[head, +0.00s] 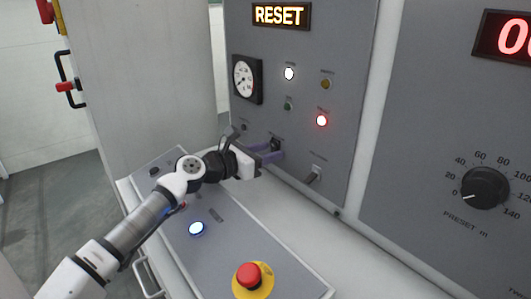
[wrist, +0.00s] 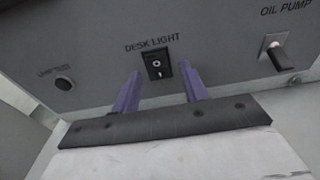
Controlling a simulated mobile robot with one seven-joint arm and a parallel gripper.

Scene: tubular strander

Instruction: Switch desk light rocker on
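The desk light rocker (wrist: 157,65) is a small black switch under the label "DESK LIGHT" on the grey panel, in the middle of the wrist view. In the head view the rocker (head: 276,144) shows small and dark beside my fingers. My gripper (wrist: 160,84) is open, with two purple fingers apart, one toward each side just below the rocker. Nothing is between the fingers. In the head view my gripper (head: 272,152) reaches the lower part of the upright panel. I cannot tell whether a finger touches the panel.
An oil pump lever (wrist: 279,56) stands out right of the rocker, and a round black part (wrist: 64,83) sits left. A RESET display (head: 281,14) glows above.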

